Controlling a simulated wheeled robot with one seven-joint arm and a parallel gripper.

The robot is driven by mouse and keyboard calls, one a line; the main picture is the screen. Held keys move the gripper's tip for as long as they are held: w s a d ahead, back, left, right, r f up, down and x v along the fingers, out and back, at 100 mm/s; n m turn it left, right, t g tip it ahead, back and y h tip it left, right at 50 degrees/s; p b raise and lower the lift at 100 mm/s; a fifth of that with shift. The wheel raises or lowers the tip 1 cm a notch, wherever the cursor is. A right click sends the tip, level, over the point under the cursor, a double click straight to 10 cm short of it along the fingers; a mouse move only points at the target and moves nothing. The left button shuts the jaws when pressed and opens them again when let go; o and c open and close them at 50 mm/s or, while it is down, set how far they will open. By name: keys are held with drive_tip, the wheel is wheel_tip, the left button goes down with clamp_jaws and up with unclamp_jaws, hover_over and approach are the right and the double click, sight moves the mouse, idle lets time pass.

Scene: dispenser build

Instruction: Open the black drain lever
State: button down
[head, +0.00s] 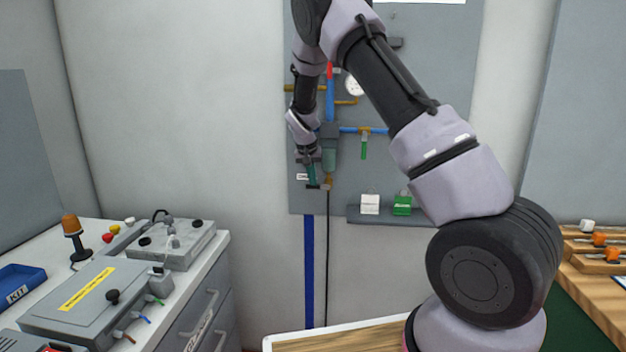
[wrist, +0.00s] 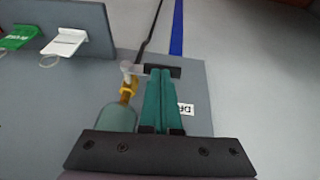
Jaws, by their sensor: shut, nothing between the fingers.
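The black drain lever (wrist: 162,69) is a short dark bar in the wrist view, lying crosswise at my fingertips. It joins a pale valve piece (wrist: 131,68) below a brass fitting (wrist: 128,91) and a greenish bowl (wrist: 115,118). In the head view the lever (head: 318,186) is small, under the bowl on the grey wall panel. My gripper (wrist: 159,73), with teal fingers, is shut and empty. Its tips overlap the lever's edge in the picture; I cannot tell whether they touch. It also shows in the head view (head: 311,184). A partly hidden white label (wrist: 185,109) is beside the fingers.
Blue pipe (head: 350,130) and a green handle (head: 364,148) are right of the gripper. White (head: 370,204) and green (head: 403,205) tags hang by a grey ledge (head: 385,220) at lower right. A grey workbench (head: 222,245) with equipment stands left.

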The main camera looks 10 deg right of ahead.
drive_tip(key=shift+a+f, duration=0.15)
wheel_tip(320, 180, down, 8)
drive_tip(key=d+n+g+h, duration=0.1)
drive_tip(key=n+g+h, duration=0.1)
drive_tip(key=h, duration=1.3)
drive_tip(key=shift+s+d+n+g, duration=0.2)
drive_tip(key=shift+n+g, duration=0.2)
drive_tip(key=shift+n, duration=0.5)
drive_tip(key=shift+d+f, duration=0.1)
drive_tip(key=a, duration=1.1)
drive_tip(key=shift+s+r, duration=0.35)
drive_tip(key=shift+r, duration=0.05)
